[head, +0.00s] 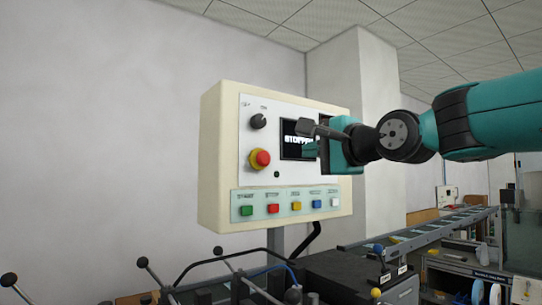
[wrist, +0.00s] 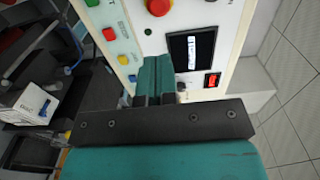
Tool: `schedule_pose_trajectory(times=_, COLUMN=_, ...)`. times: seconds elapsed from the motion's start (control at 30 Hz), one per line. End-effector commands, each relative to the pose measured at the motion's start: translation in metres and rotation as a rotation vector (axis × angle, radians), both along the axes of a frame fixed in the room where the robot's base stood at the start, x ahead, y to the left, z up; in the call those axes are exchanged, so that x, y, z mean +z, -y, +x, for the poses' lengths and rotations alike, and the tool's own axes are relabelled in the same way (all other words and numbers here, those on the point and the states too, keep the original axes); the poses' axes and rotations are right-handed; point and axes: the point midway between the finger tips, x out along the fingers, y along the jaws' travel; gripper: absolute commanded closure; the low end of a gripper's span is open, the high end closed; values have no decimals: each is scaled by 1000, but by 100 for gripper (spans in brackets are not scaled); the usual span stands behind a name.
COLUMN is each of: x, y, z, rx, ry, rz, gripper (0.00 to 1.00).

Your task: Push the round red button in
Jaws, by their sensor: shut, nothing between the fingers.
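The round red button (head: 260,158) is a mushroom knob on a yellow collar, on the left part of the cream control box's white face. In the wrist view it shows at the top edge (wrist: 158,6), partly cut off. My gripper (head: 305,128) is shut and empty. It is in front of the box's dark screen, to the right of and a little above the red button in the head view, apart from it. In the wrist view the closed fingers (wrist: 157,75) point at the panel below the button.
The dark screen (head: 296,140) shows white text, partly hidden by my gripper. A black rotary knob (head: 258,121) sits above the red button. A row of square buttons, including a red one (head: 273,209), runs below. Levers with ball ends (head: 143,262) and a conveyor (head: 440,229) stand lower down.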

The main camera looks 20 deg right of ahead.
Motion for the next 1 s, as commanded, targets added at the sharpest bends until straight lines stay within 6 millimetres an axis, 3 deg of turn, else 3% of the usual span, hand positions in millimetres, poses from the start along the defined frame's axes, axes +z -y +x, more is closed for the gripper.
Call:
schedule_pose_trajectory(times=0.27, x=2, y=-8, z=22, rx=4, ry=-6, rz=0, gripper=100)
schedule_pose_trajectory(times=0.7, x=3, y=-35, z=107, rx=2, ry=-6, rz=-2, gripper=100)
schedule_pose_trajectory(times=1.0, x=-2, y=-43, z=132, rx=0, ry=-3, rz=-2, gripper=100)
